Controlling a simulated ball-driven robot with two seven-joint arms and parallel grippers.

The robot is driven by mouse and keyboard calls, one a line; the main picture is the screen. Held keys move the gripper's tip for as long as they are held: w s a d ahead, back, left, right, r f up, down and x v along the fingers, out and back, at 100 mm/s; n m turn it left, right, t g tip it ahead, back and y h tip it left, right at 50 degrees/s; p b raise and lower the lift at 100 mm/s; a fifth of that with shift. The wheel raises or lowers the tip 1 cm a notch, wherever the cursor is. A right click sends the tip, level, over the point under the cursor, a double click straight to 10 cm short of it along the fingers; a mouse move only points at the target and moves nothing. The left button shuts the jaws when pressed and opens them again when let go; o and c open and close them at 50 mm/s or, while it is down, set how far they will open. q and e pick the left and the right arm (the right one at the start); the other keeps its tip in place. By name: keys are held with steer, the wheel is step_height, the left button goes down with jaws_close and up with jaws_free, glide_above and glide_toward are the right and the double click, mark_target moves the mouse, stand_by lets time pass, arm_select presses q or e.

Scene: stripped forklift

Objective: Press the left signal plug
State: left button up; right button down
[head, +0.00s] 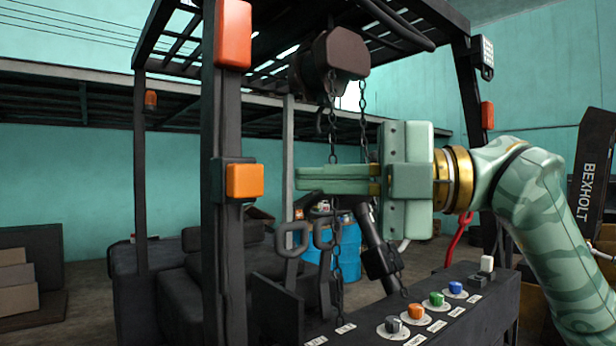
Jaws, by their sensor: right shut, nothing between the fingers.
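An orange square block (245,181) sits in a dark housing on the forklift's left front post (224,120). It looks like the left signal plug, but I see no label on it. My right gripper (298,180) comes in from the right with its fingers pointing left, at about the height of the orange block. Its fingers are shut with nothing between them. A visible gap lies between the fingertips and the block in the picture; the depth between them is hard to tell. My left gripper is not in view.
A red-orange lamp (233,33) is higher on the same post. A hoist (338,55) hangs chains behind my gripper. Below is a dark panel (465,322) with grey, orange, green and blue knobs. Dark seats (190,285) and a blue barrel (350,238) are behind.

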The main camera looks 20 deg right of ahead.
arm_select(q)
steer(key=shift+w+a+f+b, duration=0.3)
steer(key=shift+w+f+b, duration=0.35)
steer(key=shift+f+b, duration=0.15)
arm_select(e)
steer(key=v, duration=0.6)
steer(key=shift+d, duration=0.45)
steer(key=shift+d, duration=0.1)
steer(key=shift+w, duration=0.1)
